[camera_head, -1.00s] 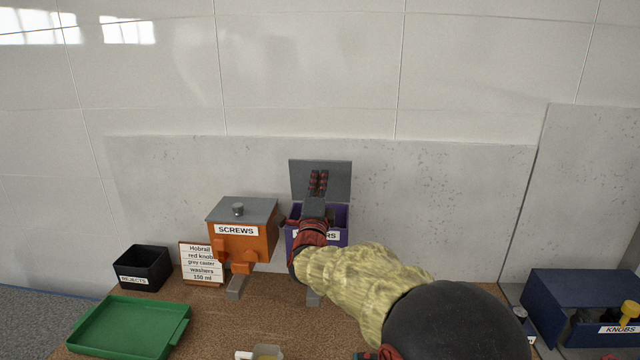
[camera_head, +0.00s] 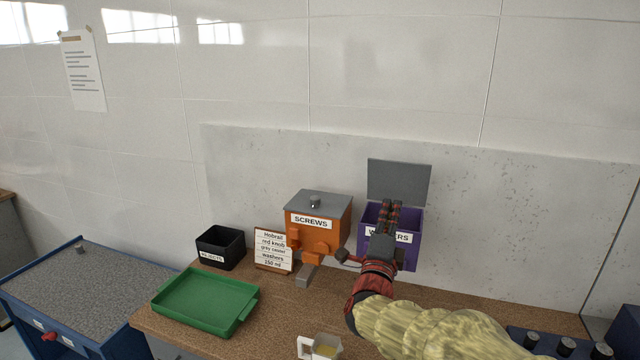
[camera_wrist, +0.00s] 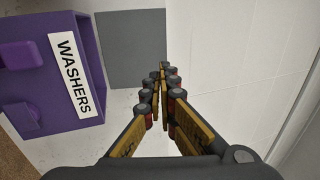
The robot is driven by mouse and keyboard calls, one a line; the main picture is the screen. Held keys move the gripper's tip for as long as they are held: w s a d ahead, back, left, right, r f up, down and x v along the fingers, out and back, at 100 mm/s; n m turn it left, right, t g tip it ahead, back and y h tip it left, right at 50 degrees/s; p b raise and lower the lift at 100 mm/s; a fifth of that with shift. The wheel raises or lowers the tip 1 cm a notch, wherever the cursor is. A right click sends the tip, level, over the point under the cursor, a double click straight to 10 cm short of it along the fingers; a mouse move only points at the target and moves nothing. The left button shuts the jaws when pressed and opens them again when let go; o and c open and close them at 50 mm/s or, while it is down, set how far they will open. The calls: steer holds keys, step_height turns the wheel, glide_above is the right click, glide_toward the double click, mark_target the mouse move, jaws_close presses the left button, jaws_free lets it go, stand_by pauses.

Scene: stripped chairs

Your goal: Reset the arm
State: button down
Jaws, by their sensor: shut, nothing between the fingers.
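My gripper (camera_head: 391,212) is shut and empty. In the head view it is in front of the purple washers bin (camera_head: 414,222), whose grey lid (camera_head: 399,182) stands open, and it hides part of the label. In the wrist view the closed fingers (camera_wrist: 162,78) point toward the wall, with the purple bin (camera_wrist: 28,60) beside them at the left. The bin's inside cannot be seen well. My arm reaches in from the lower right in a yellowish sleeve.
Left of the purple bin stand an orange screws bin (camera_head: 330,238) with its lid shut, a small sign (camera_head: 273,250) and a black rejects box (camera_head: 220,247). A blue workbench (camera_head: 70,290) is at far left.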

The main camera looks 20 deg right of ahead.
steer(key=s+a+f+n+g+y, duration=0.2)
steer(key=s+a+f+n+y, duration=0.15)
steer(key=a+n+y, duration=0.35)
steer(key=s+a+f+n+g+y, duration=0.2)
steer(key=s+a+n+y, duration=0.3)
steer(key=a+n, duration=0.3)
steer(key=s+f+n+g, duration=0.4)
steer(key=s+f+n, duration=0.1)
steer(key=s, duration=0.7)
steer(key=s+f+n+g, duration=0.4)
steer(key=s+f, duration=0.2)
steer(key=s, duration=0.7)
steer(key=shift+a+f+n, duration=0.15)
steer(key=shift+a+n, duration=0.25)
steer(key=shift+a, duration=0.05)
